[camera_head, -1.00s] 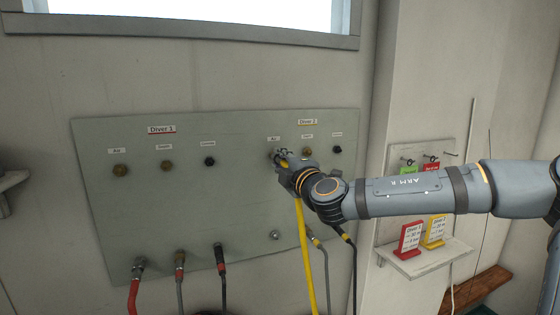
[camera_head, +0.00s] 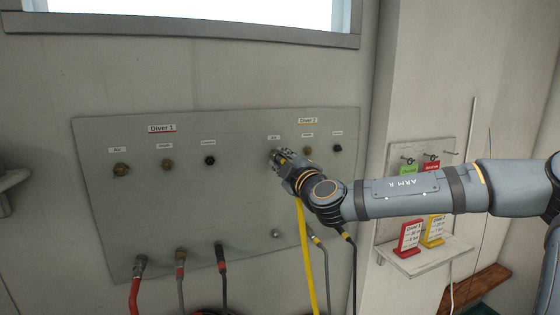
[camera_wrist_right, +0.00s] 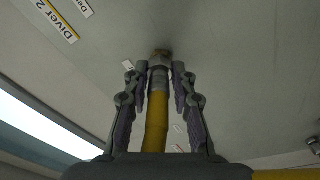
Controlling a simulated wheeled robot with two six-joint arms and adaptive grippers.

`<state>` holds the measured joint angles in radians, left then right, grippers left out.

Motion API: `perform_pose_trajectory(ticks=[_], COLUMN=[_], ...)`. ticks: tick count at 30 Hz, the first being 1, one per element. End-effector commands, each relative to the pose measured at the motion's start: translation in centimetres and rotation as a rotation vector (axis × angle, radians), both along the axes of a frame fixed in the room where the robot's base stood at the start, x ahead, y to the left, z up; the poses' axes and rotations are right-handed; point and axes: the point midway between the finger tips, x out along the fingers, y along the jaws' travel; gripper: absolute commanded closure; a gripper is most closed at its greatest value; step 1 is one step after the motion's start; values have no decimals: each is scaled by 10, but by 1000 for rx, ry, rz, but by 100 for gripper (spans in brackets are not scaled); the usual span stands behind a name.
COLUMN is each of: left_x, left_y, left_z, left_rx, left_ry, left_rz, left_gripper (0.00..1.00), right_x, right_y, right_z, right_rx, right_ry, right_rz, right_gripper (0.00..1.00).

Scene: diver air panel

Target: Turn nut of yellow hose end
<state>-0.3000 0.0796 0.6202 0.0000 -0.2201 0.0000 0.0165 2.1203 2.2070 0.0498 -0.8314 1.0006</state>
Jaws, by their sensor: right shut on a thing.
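The yellow hose (camera_head: 306,250) hangs down from my right gripper at the Diver 2 air port of the grey panel. My right gripper (camera_head: 280,156) is at that port, under the small air label. In the right wrist view the yellow hose (camera_wrist_right: 156,122) runs between the two fingers up to a metal end nut (camera_wrist_right: 160,62) against the panel. The right gripper (camera_wrist_right: 159,75) is shut on this hose end, its fingertips on either side of the nut. In the head view the nut is hidden by the gripper. The left gripper is not in view.
The panel (camera_head: 235,190) also carries the Diver 1 ports on the left. Red, grey and black hoses hang on its lower edge. A small shelf (camera_head: 425,258) with red and yellow cards stands to the right. A window (camera_head: 200,12) is above.

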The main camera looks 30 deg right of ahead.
Motion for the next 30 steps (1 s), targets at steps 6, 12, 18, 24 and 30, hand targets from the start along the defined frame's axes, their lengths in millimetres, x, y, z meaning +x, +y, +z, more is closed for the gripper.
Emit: perform_pose_trajectory(ticks=[6,12,18,24,30], left_x=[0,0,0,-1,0], left_y=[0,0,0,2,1], left_z=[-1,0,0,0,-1], left_rx=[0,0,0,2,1], left_ry=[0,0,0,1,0], left_rz=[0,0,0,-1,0], left_gripper=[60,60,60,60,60], right_x=[0,0,0,0,0], right_y=[2,2,1,1,0], right_z=[-5,-4,-2,-1,-1], right_rx=[3,2,1,-1,-72], right_ry=[10,7,4,3,19], right_rz=[5,4,2,1,-3], right_gripper=[100,52,52,52,52])
